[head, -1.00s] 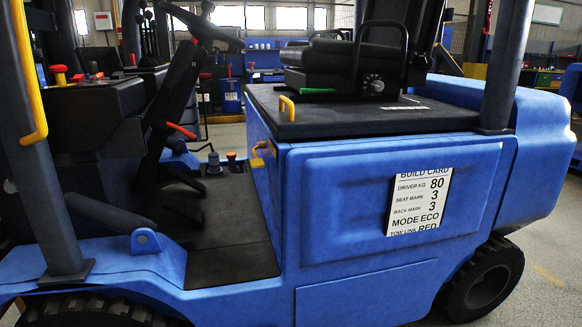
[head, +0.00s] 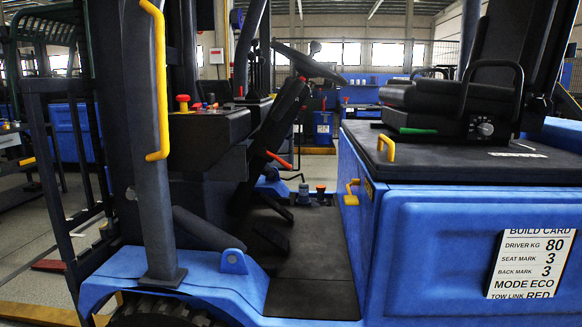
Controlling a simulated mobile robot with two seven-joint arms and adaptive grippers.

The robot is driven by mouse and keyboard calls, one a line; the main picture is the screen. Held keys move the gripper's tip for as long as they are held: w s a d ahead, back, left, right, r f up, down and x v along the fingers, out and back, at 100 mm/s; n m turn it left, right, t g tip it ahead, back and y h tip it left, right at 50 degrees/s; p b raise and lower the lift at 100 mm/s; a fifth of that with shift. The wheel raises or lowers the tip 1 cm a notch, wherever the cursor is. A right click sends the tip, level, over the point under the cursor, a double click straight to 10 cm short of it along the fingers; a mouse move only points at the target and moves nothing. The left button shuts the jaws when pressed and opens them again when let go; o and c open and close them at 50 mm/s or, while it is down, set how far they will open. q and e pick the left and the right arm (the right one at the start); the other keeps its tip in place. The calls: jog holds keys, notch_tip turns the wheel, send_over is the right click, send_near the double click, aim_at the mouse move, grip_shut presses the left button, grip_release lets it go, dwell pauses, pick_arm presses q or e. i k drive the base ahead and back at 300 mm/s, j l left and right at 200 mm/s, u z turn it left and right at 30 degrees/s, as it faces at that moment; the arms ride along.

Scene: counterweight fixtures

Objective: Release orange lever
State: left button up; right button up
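An orange lever (head: 279,160) sticks out from the dark steering column (head: 276,120) of a blue forklift, below the steering wheel (head: 309,63). It slopes down to the right. Two small pedal-like knobs stand on the floor behind, one blue-grey (head: 303,190) and one with an orange-brown top (head: 320,188). Neither of my grippers shows in the head view.
A grey post with a yellow grab handle (head: 157,90) stands at the left of the cab opening. The seat (head: 450,100) sits on a dark deck at the right. A build card (head: 530,264) is on the blue side panel.

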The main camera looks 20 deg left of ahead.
aim_at(263, 150)
jog(key=i+l, duration=0.2)
jog(key=i, duration=0.3)
jog(key=i+l, duration=0.25)
jog(key=i, duration=0.25)
